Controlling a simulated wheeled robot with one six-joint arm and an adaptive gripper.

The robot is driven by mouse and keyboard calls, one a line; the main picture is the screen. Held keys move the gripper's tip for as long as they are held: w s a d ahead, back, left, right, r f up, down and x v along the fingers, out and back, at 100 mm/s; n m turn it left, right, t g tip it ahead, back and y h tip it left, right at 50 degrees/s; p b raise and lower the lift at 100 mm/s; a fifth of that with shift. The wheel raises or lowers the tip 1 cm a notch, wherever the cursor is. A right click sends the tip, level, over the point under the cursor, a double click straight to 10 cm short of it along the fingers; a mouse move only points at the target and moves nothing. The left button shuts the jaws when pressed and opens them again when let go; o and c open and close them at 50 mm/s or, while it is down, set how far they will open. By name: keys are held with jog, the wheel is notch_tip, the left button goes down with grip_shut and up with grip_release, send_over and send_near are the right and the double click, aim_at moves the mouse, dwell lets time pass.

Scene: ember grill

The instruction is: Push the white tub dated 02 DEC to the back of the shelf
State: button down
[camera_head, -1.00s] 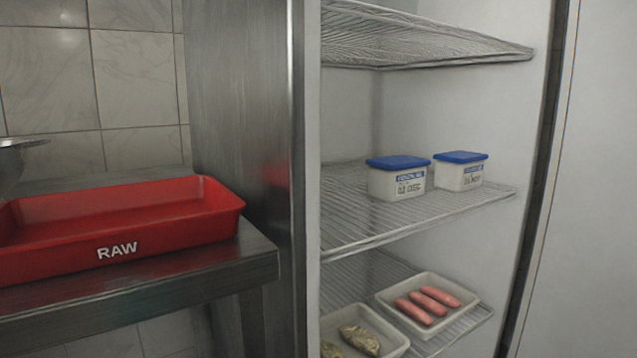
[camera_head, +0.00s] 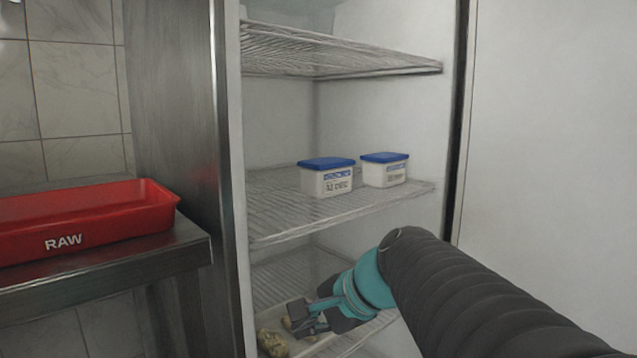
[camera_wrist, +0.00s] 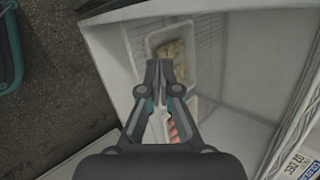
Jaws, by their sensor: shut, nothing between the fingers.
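The white tub with the blue lid whose label reads DEC (camera_head: 327,180) stands on the left of the fridge's middle wire shelf (camera_head: 275,212). Its day number is hard to read in the head view; in the wrist view a label reading 02 DEC shows on a tub (camera_wrist: 304,160) cut off by the lower right corner. A similar blue-lidded tub (camera_head: 385,173) stands to its right, slightly apart. My gripper (camera_head: 298,324) is shut and empty, below and in front of the middle shelf; its fingers also show in the wrist view (camera_wrist: 161,70).
A pale tray with brown food (camera_head: 273,343) lies on the lower shelf, partly behind my gripper. In the wrist view, pink sausages (camera_wrist: 173,130) show beneath the fingers. An upper wire shelf (camera_head: 330,52) is bare. A red RAW tray (camera_head: 90,215) sits on the steel counter at left.

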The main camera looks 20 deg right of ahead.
jog(key=w+d+r+m+t+y, duration=0.1)
jog(key=w+d+r+m+t, duration=0.2)
jog(key=w+d+r+m, duration=0.35)
jog(key=m+t, duration=0.7)
jog(key=m, duration=0.4)
send_near(339, 175)
jog(key=x, duration=0.7)
jog(key=shift+a+b, duration=0.1)
jog(key=shift+b, duration=0.2)
